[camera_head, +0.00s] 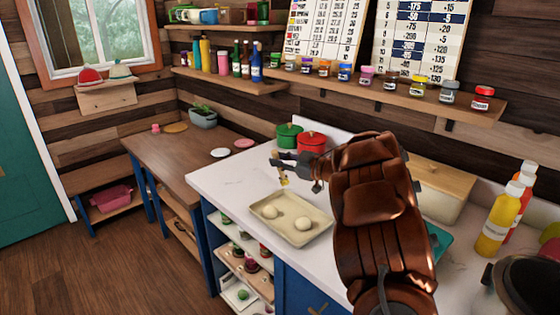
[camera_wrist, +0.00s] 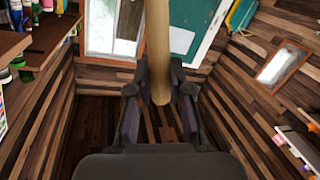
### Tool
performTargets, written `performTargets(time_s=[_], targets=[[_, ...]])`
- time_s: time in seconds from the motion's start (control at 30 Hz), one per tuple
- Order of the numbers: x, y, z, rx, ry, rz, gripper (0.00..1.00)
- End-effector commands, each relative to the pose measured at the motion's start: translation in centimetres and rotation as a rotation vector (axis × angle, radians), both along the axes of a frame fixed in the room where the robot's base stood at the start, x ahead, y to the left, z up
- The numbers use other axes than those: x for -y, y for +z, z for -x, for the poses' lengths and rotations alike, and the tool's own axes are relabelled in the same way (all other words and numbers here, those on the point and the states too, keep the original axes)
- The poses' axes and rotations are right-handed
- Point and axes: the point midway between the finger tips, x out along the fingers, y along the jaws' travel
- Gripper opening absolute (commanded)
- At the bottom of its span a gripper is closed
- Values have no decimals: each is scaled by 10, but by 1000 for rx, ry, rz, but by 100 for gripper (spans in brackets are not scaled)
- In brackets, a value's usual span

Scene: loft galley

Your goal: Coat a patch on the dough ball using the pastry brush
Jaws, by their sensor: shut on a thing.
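My gripper (camera_head: 279,166) is above and behind the tray, apart from the dough. It is shut on the pastry brush (camera_head: 283,181), whose small yellowish end shows below the fingers. In the wrist view my gripper (camera_wrist: 160,98) has its fingers on either side of the brush's round wooden handle (camera_wrist: 158,45). The bristles are too small to make out in the head view and do not show in the wrist view.
A green pot (camera_head: 289,135) and a red pot (camera_head: 311,142) stand behind my gripper. A wooden-lidded box (camera_head: 443,190) and yellow bottle (camera_head: 493,219) stand to the right. The counter left of the tray (camera_head: 222,183) is clear.

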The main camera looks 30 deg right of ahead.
Motion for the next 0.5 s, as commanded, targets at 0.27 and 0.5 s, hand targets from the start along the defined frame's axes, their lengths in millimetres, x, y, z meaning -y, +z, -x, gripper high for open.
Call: performTargets(time_s=[0.27,0.5], targets=[[0,14,0,0,0,1,0],[0,31,0,0,0,1,0]])
